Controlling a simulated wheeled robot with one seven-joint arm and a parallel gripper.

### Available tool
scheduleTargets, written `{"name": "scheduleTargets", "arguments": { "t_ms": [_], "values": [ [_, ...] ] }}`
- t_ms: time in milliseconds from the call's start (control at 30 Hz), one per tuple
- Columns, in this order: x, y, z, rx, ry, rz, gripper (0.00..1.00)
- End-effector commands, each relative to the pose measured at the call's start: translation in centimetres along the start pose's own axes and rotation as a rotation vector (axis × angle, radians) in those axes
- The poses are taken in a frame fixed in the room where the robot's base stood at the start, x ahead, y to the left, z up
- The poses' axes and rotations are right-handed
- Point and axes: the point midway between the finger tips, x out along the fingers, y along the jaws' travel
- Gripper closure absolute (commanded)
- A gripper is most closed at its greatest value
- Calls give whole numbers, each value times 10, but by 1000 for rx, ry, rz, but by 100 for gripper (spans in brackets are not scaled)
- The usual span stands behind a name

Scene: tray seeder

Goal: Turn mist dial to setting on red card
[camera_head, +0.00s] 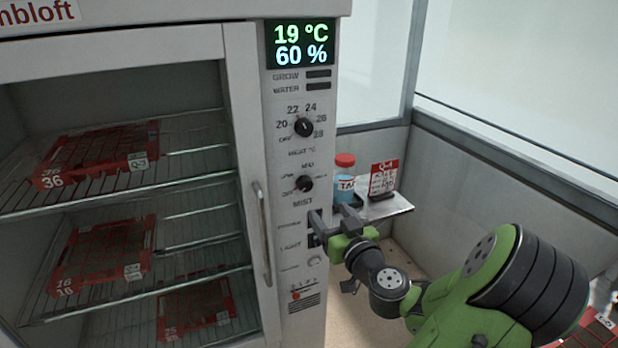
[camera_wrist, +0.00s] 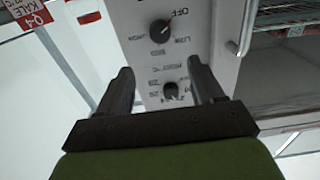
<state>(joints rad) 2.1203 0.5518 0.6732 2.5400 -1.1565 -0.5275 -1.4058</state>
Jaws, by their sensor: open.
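The mist dial (camera_head: 304,183) is a black knob on the grey control panel, above the word MIST. Its red pointer is turned to the lower left, toward OFF. It also shows upside down in the wrist view (camera_wrist: 161,31), with OFF and LOW marks beside it. The red card (camera_head: 384,178) stands on a small side shelf; its setting line is too small to read. In the wrist view the card (camera_wrist: 27,14) shows Q4 and KALE, partly cut off. My gripper (camera_head: 333,217) is open and empty, below and right of the mist dial, apart from it.
The heat dial (camera_head: 304,127) is above the mist dial. A light switch (camera_head: 314,241) lies below, near my gripper. The cabinet door handle (camera_head: 262,232) sticks out at left. A red-capped bottle (camera_head: 344,180) stands beside the card on the shelf (camera_head: 398,209).

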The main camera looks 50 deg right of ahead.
Motion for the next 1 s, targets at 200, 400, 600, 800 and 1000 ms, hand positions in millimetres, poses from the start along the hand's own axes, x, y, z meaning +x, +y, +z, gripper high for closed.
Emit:
{"name": "scheduleTargets", "arguments": {
  "t_ms": [200,400,600,800,1000],
  "values": [
    [39,-2,-4,-2,-4,-6,33],
    [88,-2,-3,-2,-4,-5,33],
    [119,-1,0,-2,-5,-1,33],
    [125,-1,2,-1,-7,1,33],
    [124,-1,2,-1,-6,0,46]
  ]
}}
